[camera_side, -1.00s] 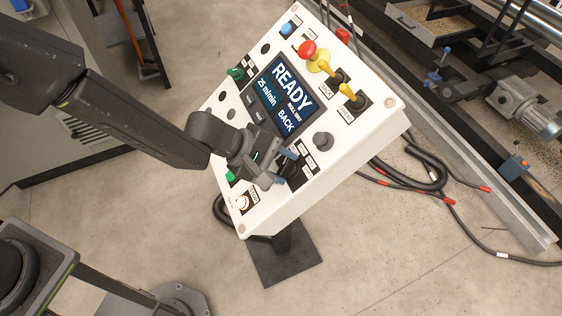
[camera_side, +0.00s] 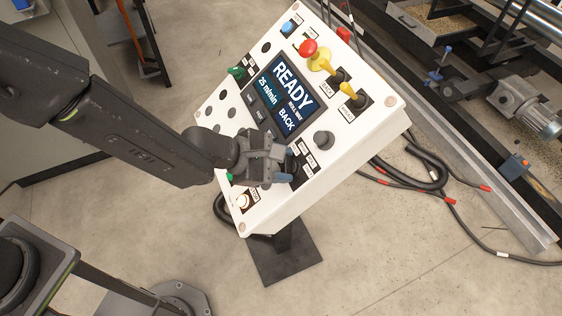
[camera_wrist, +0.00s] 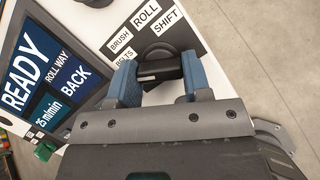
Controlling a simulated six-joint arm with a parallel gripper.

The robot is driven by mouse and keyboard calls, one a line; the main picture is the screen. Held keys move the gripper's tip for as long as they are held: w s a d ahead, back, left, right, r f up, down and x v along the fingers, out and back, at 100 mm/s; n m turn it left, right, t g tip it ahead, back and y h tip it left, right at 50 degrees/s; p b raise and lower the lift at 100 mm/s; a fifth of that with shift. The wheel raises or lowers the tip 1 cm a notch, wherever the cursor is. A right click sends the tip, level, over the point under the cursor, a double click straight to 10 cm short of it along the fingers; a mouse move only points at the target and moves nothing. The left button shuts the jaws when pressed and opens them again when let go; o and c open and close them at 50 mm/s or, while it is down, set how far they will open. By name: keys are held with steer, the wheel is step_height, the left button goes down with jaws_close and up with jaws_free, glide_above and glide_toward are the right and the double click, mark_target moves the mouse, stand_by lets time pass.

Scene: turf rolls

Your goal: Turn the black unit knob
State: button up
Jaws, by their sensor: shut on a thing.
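The black unit knob (camera_wrist: 160,70) sits on the white control panel beside the labels BRUSH, ROLL, BELTS and SHIFT. In the wrist view its bar lies crosswise between the two blue fingertips of my gripper (camera_wrist: 161,78), which is shut on it. In the side view my gripper (camera_side: 287,165) is at the panel's lower part and covers most of the knob. The control panel (camera_side: 365,135) is tilted on a stand. Its screen (camera_side: 283,92) reads READY, ROLL WAY, BACK and 25 m/min.
A dark round knob (camera_side: 323,140) is close to my gripper on the panel. Black cables (camera_side: 432,170) lie on the floor to the right.

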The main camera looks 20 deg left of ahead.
steer(key=shift+w+r, duration=0.1)
stand_by(0.3)
steer(key=o, duration=0.9)
steer(key=shift+a, duration=0.1)
steer(key=v, duration=1.3)
steer(key=shift+s+a+r, duration=0.15)
steer(key=shift+s+a, duration=0.1)
